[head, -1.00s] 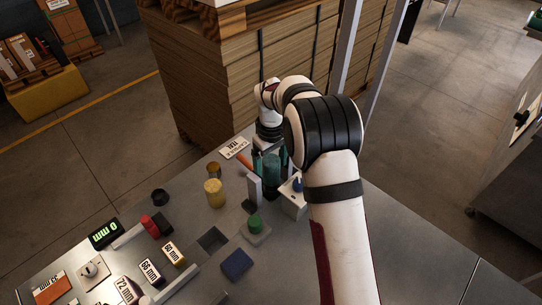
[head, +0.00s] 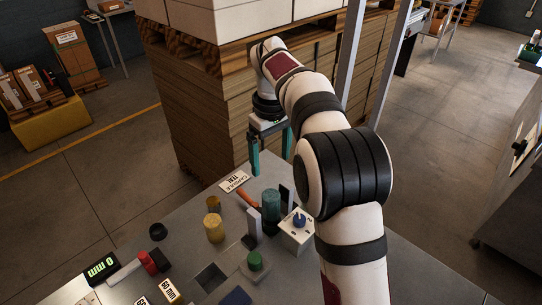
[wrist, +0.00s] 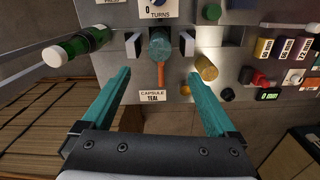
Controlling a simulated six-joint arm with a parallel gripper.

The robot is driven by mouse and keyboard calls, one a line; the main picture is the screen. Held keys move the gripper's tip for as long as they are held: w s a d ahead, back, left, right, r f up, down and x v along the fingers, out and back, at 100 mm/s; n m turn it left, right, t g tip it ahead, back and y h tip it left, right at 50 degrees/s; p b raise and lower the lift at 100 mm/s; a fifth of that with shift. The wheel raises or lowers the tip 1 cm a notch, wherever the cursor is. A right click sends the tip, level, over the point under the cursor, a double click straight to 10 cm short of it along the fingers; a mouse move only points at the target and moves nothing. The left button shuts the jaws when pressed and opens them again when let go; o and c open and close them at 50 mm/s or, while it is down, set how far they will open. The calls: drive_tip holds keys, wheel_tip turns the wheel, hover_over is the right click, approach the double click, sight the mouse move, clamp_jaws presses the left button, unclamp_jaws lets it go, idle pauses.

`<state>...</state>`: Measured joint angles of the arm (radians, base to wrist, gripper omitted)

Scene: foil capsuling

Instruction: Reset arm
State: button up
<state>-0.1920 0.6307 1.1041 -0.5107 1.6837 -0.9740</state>
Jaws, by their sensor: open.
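The teal cylinder (head: 271,204) stands on the bench between two grey upright plates, apart from my gripper. In the wrist view the teal cylinder (wrist: 160,42) shows past my open fingertips (wrist: 159,76). An orange handle (wrist: 161,74) lies beside it, near the "CAPSULE TEAL" label (head: 234,181).
A white box with a blue knob (head: 299,220), a yellow cylinder (head: 214,228) and a green button (head: 254,261) stand on the bench. A stack of boards (head: 200,110) rises behind my gripper. A green bottle (wrist: 82,43) shows in the wrist view.

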idle(0.3)
drive_tip(key=s+d+r+m, duration=0.2)
drive_tip(key=s, duration=0.4)
drive_tip(key=s+d+r+m, duration=0.2)
drive_tip(key=s+m, duration=0.1)
drive_tip(key=s, duration=0.3)
drive_tip(key=s+d+f+m+y, duration=0.1)
drive_tip(key=s+f+m, duration=0.2)
drive_tip(key=s, duration=0.8)
drive_tip(key=s+f+m, duration=0.3)
drive_tip(key=s+m, duration=0.2)
drive_tip(key=s, duration=0.6)
drive_tip(key=shift+s+d+f+y, duration=0.25)
drive_tip(key=shift+s+d+y, duration=0.05)
drive_tip(key=shift+d+y, duration=0.1)
